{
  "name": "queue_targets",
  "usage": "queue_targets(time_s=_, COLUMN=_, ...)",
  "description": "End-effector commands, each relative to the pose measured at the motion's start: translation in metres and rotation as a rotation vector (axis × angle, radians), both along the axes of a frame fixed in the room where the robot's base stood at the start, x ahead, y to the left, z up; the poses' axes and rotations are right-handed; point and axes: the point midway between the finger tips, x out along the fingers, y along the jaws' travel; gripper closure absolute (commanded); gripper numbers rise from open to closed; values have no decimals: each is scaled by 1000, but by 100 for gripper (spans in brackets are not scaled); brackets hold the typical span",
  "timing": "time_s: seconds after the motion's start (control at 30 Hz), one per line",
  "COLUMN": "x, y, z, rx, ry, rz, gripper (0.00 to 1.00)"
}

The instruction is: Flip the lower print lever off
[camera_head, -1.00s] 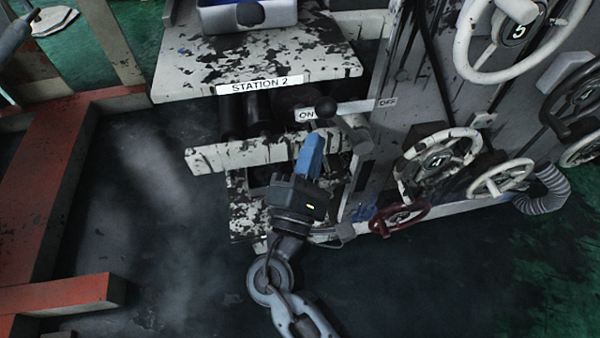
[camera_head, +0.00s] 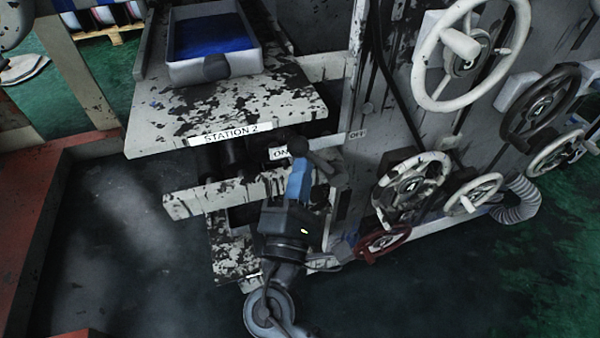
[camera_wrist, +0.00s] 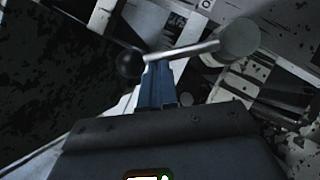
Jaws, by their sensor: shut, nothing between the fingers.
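The print lever has a dark ball knob (camera_head: 298,146) on a short rod, joined to a round grey hub at its right. The knob sits just right of the ON label (camera_head: 279,153), and the OFF label (camera_head: 357,134) is farther right. My gripper (camera_head: 299,166) has its blue fingers shut and empty, just below the knob. In the wrist view, the fingertips (camera_wrist: 157,70) overlap the lever rod (camera_wrist: 185,51), between the ball knob (camera_wrist: 130,63) and the hub (camera_wrist: 240,38). I cannot tell whether they touch it.
A white shelf marked STATION 2 (camera_head: 225,134) with a blue-filled tray (camera_head: 215,68) stands above left. White handwheels (camera_head: 412,188) and a red handwheel (camera_head: 383,242) stick out at the right. A white rail (camera_head: 195,203) runs left of my gripper. Dark floor lies open at lower left.

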Motion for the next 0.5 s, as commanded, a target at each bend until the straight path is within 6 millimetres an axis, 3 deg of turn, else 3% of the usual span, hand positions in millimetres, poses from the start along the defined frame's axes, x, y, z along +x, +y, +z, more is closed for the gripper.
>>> queue_targets(time_s=0.5, x=3, y=-10, z=16, rx=139, ry=36, rz=-5, gripper=100)
